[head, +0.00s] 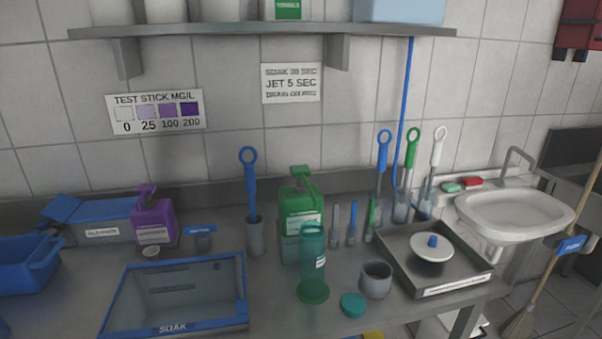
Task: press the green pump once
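The green pump (300,205) is a green bottle with a pump head on top and a pale label. Neither of my grippers is in the head view.
A purple pump bottle (154,220) stands further left, behind the blue-rimmed soak basin (247,300). A blue brush in a grey holder (255,238) is left of the green pump. Slim tubes (352,224), a grey cup (376,281) and a metal tray (480,268) are to the right. A shelf (240,31) hangs above.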

